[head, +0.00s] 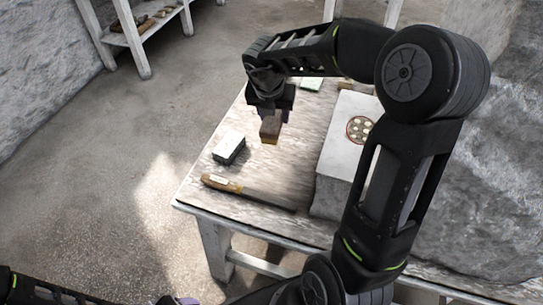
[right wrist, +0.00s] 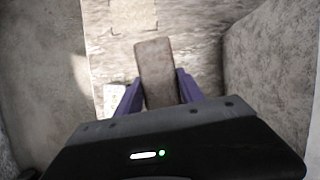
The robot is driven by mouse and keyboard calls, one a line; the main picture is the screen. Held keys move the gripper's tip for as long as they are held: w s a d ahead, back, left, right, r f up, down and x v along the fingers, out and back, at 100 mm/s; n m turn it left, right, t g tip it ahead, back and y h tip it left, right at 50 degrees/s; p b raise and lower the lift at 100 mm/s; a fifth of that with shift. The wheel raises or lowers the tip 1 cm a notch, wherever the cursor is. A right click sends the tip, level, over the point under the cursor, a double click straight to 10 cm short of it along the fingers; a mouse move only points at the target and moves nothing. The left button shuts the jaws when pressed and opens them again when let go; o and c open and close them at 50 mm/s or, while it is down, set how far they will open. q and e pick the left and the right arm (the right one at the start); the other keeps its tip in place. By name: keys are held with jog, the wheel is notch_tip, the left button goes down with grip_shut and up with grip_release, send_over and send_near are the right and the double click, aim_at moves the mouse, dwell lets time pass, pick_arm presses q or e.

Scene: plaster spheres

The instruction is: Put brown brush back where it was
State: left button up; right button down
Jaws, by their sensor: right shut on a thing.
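The brown brush (head: 270,130) is a small brown block with a lighter tan lower edge. My right gripper (head: 271,116) is shut on it and holds it over the wooden table (head: 280,177). In the right wrist view the brush (right wrist: 157,72) sits between the two purple fingers of the gripper (right wrist: 158,92). I cannot tell whether its underside touches the table. My left arm shows only at the bottom left edge of the head view, and its gripper is not clearly visible.
A white-topped dark block (head: 229,148) and a wooden-handled tool (head: 222,183) lie left and in front of the brush. A grey stone block (head: 336,160) stands to the right with a round dish (head: 360,129) on it. A pale green block (head: 312,84) lies at the back.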

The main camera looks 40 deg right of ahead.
jog(key=shift+a+f+m+h, duration=0.3)
jog(key=shift+a+m, duration=0.1)
jog(key=shift+m, duration=0.4)
jog(key=shift+f+b, duration=1)
jog(key=shift+f, duration=1.5)
notch_tip(320, 180, down, 5)
jog(key=shift+f+b, duration=0.1)
jog(key=shift+b, duration=0.9)
jog(key=c, duration=0.7)
grip_release()
jog(key=shift+s, duration=0.1)
